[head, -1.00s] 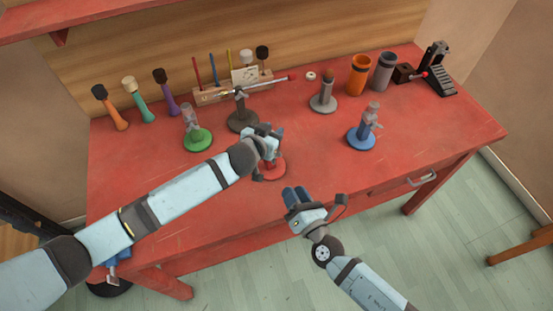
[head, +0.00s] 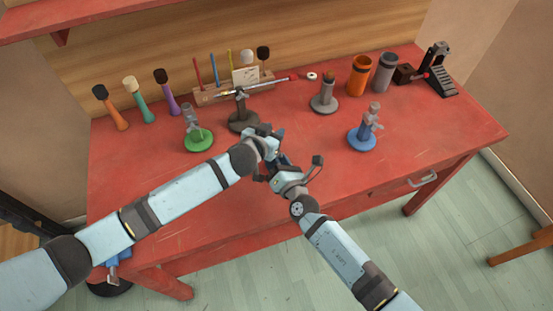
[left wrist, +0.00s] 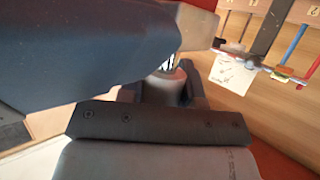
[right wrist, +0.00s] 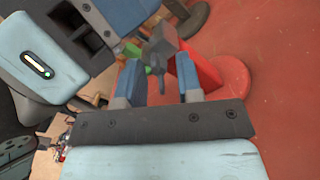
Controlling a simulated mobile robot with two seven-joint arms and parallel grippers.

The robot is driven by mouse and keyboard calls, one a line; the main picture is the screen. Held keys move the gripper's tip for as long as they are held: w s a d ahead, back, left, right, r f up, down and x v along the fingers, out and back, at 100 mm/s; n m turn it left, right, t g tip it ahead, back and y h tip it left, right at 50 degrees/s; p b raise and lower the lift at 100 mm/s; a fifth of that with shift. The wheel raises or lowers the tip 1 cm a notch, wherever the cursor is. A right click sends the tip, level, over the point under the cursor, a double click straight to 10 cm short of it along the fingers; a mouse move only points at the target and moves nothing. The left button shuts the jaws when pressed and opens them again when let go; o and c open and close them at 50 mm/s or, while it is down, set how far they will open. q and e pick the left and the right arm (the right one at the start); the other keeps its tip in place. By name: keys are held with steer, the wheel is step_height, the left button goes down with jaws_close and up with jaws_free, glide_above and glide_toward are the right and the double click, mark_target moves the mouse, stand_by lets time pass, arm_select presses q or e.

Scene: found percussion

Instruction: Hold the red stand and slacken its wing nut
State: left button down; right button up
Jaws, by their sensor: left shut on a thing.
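The red stand shows in the right wrist view as a red post (right wrist: 207,75) on a round red base (right wrist: 232,88), with a grey clamp and wing nut (right wrist: 157,58) at its top. In the head view it is hidden behind my grippers. My left gripper (head: 272,138) is shut on the stand; its grip is largely hidden, and one dark blue finger fills much of the left wrist view. My right gripper (head: 281,163) is open. In the right wrist view its fingers (right wrist: 160,80) lie on either side of the wing nut; I cannot tell whether they touch it.
A green stand (head: 198,140), a dark stand (head: 243,122), a grey stand (head: 323,104) and a blue stand (head: 362,139) stand around on the red table (head: 430,125). Mallets and a wooden rack (head: 205,97) line the back. The table's right front is clear.

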jaws_close()
steer(key=shift+n, duration=1.5)
jaws_free()
steer(key=shift+d, duration=0.1)
steer(key=shift+s, duration=0.1)
steer(key=v, duration=1.2)
